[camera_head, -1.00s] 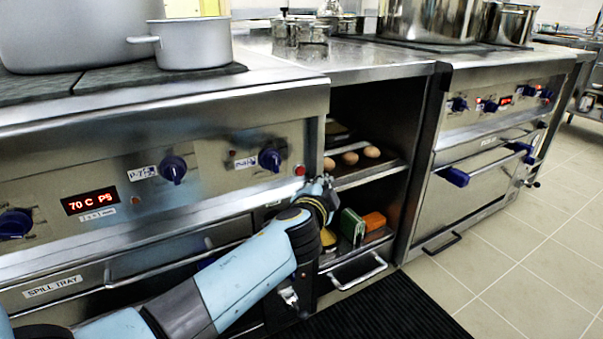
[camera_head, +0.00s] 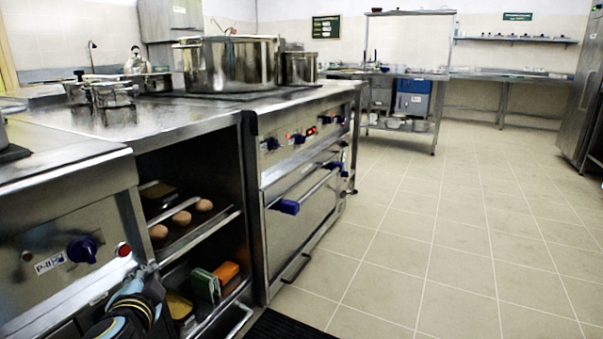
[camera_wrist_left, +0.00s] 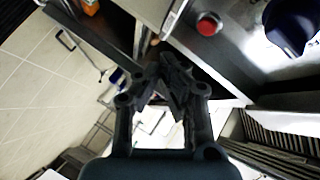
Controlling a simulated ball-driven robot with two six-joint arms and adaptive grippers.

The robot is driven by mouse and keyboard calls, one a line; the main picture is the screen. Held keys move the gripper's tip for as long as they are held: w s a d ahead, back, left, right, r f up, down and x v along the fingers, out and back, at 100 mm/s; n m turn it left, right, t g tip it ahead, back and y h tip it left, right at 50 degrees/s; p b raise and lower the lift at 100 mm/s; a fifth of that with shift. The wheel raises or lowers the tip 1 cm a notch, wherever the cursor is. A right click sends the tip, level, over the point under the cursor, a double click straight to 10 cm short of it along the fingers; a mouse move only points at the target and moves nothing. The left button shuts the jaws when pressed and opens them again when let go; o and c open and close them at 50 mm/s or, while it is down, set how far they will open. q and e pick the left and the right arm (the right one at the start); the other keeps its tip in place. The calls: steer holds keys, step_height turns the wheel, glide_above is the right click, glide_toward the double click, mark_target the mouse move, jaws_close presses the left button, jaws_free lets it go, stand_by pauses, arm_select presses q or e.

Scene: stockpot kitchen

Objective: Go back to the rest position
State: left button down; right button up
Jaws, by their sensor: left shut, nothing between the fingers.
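My left gripper (camera_head: 150,272) shows at the lower left of the head view, in front of the left stove's corner and the open shelf unit. Its arm comes up from the bottom edge, and most of it is out of the picture. In the left wrist view the same gripper (camera_wrist_left: 168,62) has its dark fingers together with nothing between them. A red button (camera_head: 124,249) on the stove panel is just above left of it. The button also shows in the left wrist view (camera_wrist_left: 208,26). My right gripper is in neither view.
The open shelf unit (camera_head: 190,236) holds brown eggs (camera_head: 181,217), a green box (camera_head: 205,285) and an orange box (camera_head: 226,272). A second stove (camera_head: 300,215) with large steel pots (camera_head: 230,65) stands beyond. The tiled floor (camera_head: 450,230) at right is clear.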

arm_select(q)
steer(key=s+f+n+g+h+p, duration=0.1)
steer(key=s+f+g+p, duration=0.25)
steer(key=s+f, duration=0.85)
steer(key=s+f+n+g+h+p, duration=0.15)
steer(key=s+f+g, duration=0.25)
steer(key=s+f, duration=0.8)
steer(key=s+d+f+n+g+h+p, duration=0.1)
steer(key=s+f+n+g, duration=0.1)
steer(key=s, duration=1.3)
steer(key=s+d+f+n+g+h+p, duration=0.1)
steer(key=s+d+f+n+g, duration=0.1)
steer(key=s, duration=1.4)
steer(key=shift+s+d+f+g, duration=0.15)
steer(key=shift+f+g, duration=0.55)
steer(key=shift+g, duration=0.15)
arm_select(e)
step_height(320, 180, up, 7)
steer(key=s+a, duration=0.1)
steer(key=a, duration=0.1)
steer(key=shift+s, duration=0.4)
arm_select(q)
steer(key=shift+h, duration=0.25)
